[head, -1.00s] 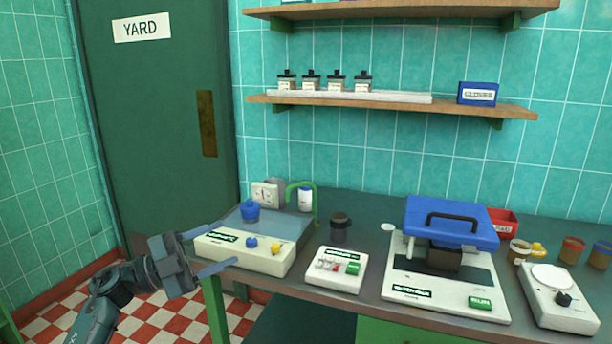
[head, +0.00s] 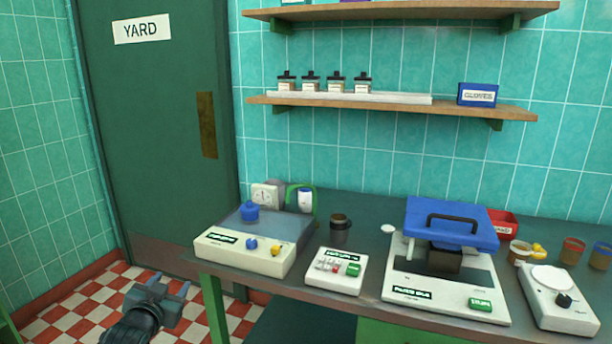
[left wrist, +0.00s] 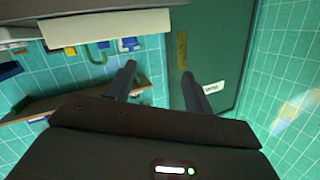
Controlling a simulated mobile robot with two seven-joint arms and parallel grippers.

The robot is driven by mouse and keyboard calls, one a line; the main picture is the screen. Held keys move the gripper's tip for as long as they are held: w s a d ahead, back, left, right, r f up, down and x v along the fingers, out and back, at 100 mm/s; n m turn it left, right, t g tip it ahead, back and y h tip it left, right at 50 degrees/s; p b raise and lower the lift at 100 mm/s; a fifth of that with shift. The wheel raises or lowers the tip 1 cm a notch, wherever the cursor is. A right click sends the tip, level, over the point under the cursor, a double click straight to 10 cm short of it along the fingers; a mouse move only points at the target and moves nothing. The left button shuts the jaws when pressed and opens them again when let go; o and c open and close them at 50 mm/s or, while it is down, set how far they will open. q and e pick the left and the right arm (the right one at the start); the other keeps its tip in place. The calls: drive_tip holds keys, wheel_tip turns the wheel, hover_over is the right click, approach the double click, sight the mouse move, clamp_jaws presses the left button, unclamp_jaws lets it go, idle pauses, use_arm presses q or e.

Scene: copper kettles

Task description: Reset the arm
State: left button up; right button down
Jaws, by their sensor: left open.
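My left gripper (head: 163,292) is low at the left of the head view, over the checkered floor. It is left of the bench and clear of it. Its two fingers stand apart, with nothing between them. In the left wrist view the open fingers (left wrist: 157,82) point toward the green door (left wrist: 218,50) and the tiled wall. My right gripper is not in view.
The bench (head: 372,312) fills the right of the head view. On it stand a white-fronted unit (head: 240,254) with a blue knob, a small switch box (head: 335,271), a blue-lidded machine (head: 452,222) and a scale (head: 556,299). Floor left of the bench (head: 60,322) is free.

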use_arm(q)
drive_tip(key=s+d+f+g+h, duration=0.1)
drive_tip(key=s+d+f+g, duration=0.1)
drive_tip(key=s+d+f, duration=0.45)
drive_tip(key=s+d+f+g+h, duration=0.15)
drive_tip(key=s+d+f, duration=0.25)
drive_tip(key=s+f, duration=0.55)
drive_tip(key=s+d+g, duration=0.1)
drive_tip(key=s+d, duration=0.2)
drive_tip(key=s, duration=0.6)
drive_tip(key=s+d+f+g+h, duration=0.1)
drive_tip(key=s+d, duration=0.2)
drive_tip(key=s, duration=0.6)
